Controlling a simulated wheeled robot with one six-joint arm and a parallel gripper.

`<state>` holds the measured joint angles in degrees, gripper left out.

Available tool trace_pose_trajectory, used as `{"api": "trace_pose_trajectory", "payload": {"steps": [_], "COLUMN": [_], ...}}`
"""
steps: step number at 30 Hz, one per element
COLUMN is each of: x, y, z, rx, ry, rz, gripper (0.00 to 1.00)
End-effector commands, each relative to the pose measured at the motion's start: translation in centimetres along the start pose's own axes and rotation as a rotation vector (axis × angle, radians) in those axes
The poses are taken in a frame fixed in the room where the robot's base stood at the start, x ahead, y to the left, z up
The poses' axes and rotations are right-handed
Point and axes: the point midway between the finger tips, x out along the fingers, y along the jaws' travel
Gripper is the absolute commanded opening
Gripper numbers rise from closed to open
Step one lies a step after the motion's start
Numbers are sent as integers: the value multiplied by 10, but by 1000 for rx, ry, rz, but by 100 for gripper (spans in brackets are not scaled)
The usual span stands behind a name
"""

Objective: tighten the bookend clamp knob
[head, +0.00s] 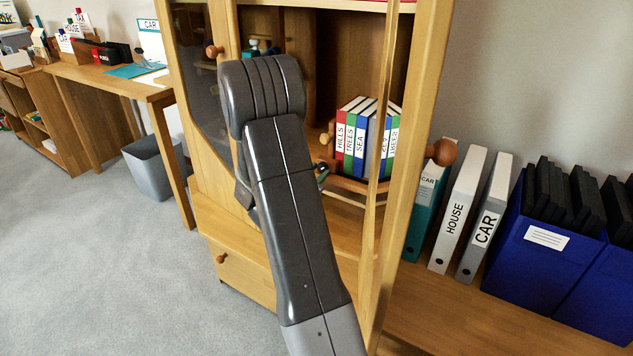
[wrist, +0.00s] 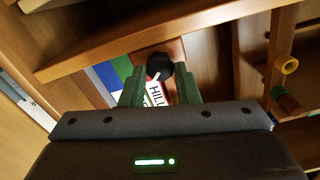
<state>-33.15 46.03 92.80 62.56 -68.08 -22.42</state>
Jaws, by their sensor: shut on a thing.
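The black clamp knob (wrist: 159,66) shows in the wrist view, in front of a reddish-brown wooden bookend piece (wrist: 176,49). My gripper (wrist: 160,78) has its two green fingers on either side of the knob and is shut on it. In the head view my arm covers most of the gripper, and the knob cannot be made out there. A row of upright labelled books (head: 368,140) stands on the cabinet shelf beside the bookend. The spine lettered "HILL" (wrist: 157,93) shows between my fingers in the wrist view.
The wooden cabinet (head: 413,120) surrounds the books, with an upright to their right and an open door with a glass panel (head: 203,85) at left. Binders (head: 459,208) and a blue box (head: 540,255) stand to the right.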

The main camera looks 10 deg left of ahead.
Motion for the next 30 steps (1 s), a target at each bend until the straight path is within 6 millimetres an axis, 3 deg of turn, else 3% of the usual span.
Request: {"api": "trace_pose_trajectory", "payload": {"steps": [18, 30], "x": [0, 0], "y": [2, 2], "z": [3, 2], "rx": [551, 734], "ry": [-1, -1], "rz": [1, 2], "gripper": [6, 6]}}
